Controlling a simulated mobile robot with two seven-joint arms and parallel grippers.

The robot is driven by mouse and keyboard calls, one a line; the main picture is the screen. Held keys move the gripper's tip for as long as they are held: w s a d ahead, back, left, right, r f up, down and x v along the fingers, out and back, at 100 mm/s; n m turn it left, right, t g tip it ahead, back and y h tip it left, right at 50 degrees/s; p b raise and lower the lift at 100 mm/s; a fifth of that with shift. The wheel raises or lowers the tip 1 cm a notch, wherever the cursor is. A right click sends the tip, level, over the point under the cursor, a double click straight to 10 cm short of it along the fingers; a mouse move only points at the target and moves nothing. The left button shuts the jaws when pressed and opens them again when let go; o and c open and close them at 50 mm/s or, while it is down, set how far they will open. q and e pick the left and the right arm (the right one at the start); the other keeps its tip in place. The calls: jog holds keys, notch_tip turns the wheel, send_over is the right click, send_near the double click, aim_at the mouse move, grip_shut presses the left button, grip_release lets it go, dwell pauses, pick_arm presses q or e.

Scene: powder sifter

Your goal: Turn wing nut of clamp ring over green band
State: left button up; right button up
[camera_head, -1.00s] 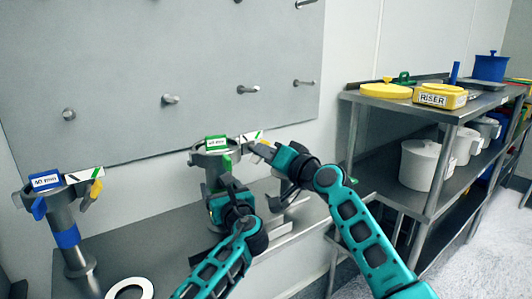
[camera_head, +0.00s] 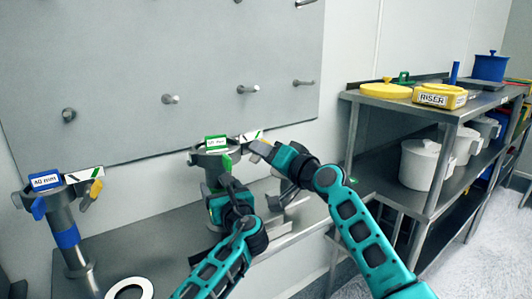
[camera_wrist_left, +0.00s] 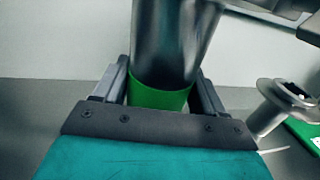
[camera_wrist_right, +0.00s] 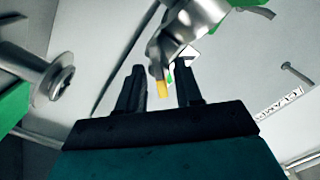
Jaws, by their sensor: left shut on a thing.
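The green-banded post stands at the centre of the head view, its green band (camera_head: 215,206) partly hidden by my left gripper (camera_head: 226,188). In the left wrist view my left gripper (camera_wrist_left: 160,82) is shut around the post at its green band (camera_wrist_left: 158,97). The clamp ring (camera_head: 208,160) sits on top of that post, below a green label. My right gripper (camera_head: 262,151) is at the ring's right side. In the right wrist view the yellow wing nut (camera_wrist_right: 163,79) is between the fingers of my right gripper (camera_wrist_right: 160,80), which stand apart with gaps beside it.
A second post with a blue band (camera_head: 67,238) and yellow wing nut (camera_head: 96,188) stands at the left. A white ring (camera_head: 130,289) lies on the bench. A grey pegboard (camera_head: 180,60) is behind. A steel shelf (camera_head: 400,112) with pots and a yellow RISER box (camera_head: 440,96) is at the right.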

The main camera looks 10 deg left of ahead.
jog(key=v, duration=1.2)
dwell(0.4)
pick_arm(q)
jog(key=o, duration=1.8)
jog(key=shift+s, duration=0.1)
